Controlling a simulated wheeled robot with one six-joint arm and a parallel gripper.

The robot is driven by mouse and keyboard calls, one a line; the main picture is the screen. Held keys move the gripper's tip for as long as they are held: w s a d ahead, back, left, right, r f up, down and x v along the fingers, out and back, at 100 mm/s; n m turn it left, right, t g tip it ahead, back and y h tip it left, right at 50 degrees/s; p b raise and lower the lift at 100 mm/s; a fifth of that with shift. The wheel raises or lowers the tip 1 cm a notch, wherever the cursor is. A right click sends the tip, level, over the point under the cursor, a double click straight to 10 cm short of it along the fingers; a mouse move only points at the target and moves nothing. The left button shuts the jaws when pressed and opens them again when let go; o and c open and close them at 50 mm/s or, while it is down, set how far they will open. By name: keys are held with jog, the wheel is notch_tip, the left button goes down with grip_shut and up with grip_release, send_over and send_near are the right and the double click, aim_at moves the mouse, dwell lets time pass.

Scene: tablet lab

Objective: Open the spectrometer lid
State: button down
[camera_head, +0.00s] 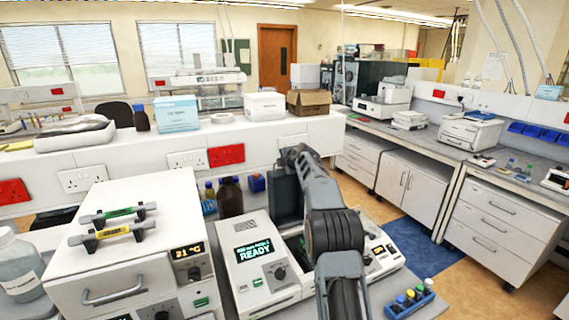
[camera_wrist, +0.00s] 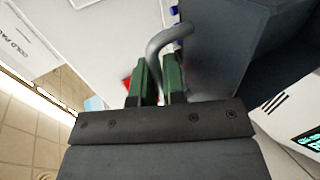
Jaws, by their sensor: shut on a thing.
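The spectrometer (camera_head: 258,283) is a white bench unit with a green "READY" display, in the middle of the head view. Its dark grey lid (camera_head: 283,195) stands raised, about upright, at the back of the unit. A dark opening shows below it, partly hidden by my arm. In the wrist view the lid (camera_wrist: 228,45) fills the upper right, with a curved grey handle (camera_wrist: 158,42). My gripper (camera_wrist: 159,82) has its green-padded fingers shut on this handle. In the head view the fingertips are hidden behind my wrist and the lid.
A white box unit (camera_head: 125,245) with a "21°C" display stands left, two handled items on top. Brown bottles (camera_head: 230,198) stand behind the spectrometer. A blue rack of vials (camera_head: 410,299) lies at front right. A white ledge (camera_head: 240,135) runs behind.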

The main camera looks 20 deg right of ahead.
jog(key=c, duration=1.2)
grip_release()
jog(key=b+v, duration=0.3)
jog(key=v, duration=1.1)
jog(key=shift+f+b, duration=0.1)
jog(key=shift+b, duration=0.3)
jog(key=shift+w, duration=0.1)
